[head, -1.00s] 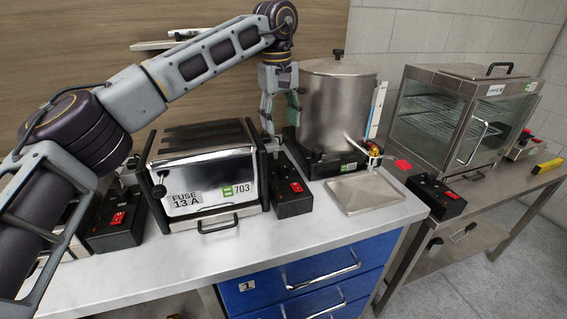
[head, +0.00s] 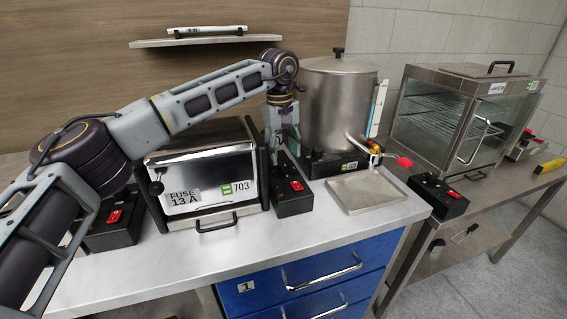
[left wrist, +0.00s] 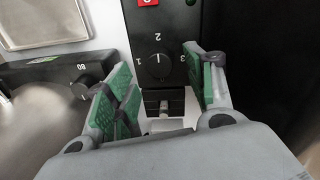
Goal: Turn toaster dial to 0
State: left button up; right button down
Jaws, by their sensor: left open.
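The toaster (head: 203,180) is a shiny steel box marked "FUSE 13 A" and 703 on the counter. A black control box (head: 291,196) with a red switch stands at its right side. In the left wrist view a round black dial (left wrist: 158,66) on this box shows the numbers 1, 2 and 3 around it. The dial's pale mark seems to point towards the 2; no 0 is legible. My left gripper (head: 283,150) is over the back of the control box, pointing down. Its green-padded fingers are apart on either side of the dial, with nothing held.
A steel urn (head: 338,105) with a tap stands close behind and right of my gripper. A flat steel tray (head: 364,194) lies in front of it. Another black control box (head: 115,222) is left of the toaster. A glass cabinet (head: 462,115) stands farther right.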

aim_at(283, 163)
pick_arm(q)
notch_tip(283, 163, down, 2)
jog(key=shift+f, duration=0.85)
pick_arm(e)
jog(key=shift+w+a+r, duration=0.15)
jog(key=shift+a+r, duration=0.05)
jog(key=shift+r, duration=0.35)
jog(key=shift+w+a+r, duration=0.1)
jog(key=shift+a+r, duration=0.05)
jog(key=shift+r, duration=0.4)
pick_arm(q)
jog(key=c, duration=1)
pick_arm(e)
jog(key=shift+w, duration=0.15)
jog(key=shift+f, duration=0.1)
